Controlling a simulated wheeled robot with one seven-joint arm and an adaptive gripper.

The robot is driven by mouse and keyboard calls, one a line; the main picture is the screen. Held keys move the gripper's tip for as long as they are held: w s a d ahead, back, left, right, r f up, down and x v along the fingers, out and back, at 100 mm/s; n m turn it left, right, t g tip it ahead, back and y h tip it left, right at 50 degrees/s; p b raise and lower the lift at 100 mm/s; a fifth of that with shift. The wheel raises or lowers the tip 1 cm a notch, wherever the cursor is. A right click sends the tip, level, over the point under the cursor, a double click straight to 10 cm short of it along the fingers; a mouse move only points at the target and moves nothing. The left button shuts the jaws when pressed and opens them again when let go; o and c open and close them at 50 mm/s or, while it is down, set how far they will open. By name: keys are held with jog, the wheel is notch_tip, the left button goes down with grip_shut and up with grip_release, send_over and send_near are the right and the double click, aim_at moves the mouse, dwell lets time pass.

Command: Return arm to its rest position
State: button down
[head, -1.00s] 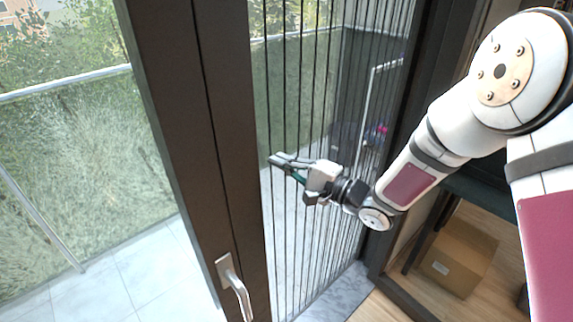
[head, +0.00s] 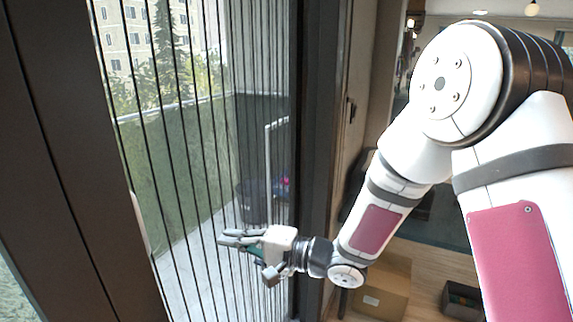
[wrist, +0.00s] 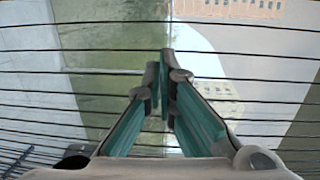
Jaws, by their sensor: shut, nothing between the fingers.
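My gripper (head: 228,240) is at the end of my extended arm, in front of the dark vertical cords (head: 207,150) that hang in a row across the opening in the head view. Its fingers are closed together with nothing between them. In the wrist view, the shut fingers (wrist: 163,58) with green inner sides point toward the cords (wrist: 110,72), which run sideways across that picture. I cannot tell whether the fingertips touch a cord.
A dark door frame (head: 60,150) stands at the left and a dark post (head: 318,130) at the right of the cords. A cardboard box (head: 385,290) sits on the wooden floor at the lower right. A railing (head: 165,110) and buildings show behind the cords.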

jog(key=w+d+r+n+t+h, duration=0.1)
jog(key=w+d+r+t+h, duration=0.25)
jog(key=d, duration=0.25)
jog(key=w+d+r+t+h, duration=0.2)
jog(key=w+d+h, duration=0.1)
jog(key=d+h, duration=0.25)
jog(key=s+d+r+h, duration=0.1)
jog(key=d+r+h, duration=0.1)
jog(key=d, duration=0.4)
jog(key=s+d+r+h, duration=0.2)
jog(key=d+r+h, duration=0.1)
jog(key=d, duration=0.3)
jog(key=s+d+r+g+h, duration=0.2)
jog(key=s+d+h, duration=0.1)
jog(key=s+d, duration=0.8)
jog(key=s+a+f+n+g, duration=0.1)
jog(key=s+n+g, duration=0.1)
jog(key=s, duration=1.3)
jog(key=shift+g, duration=0.45)
jog(key=shift+f, duration=0.1)
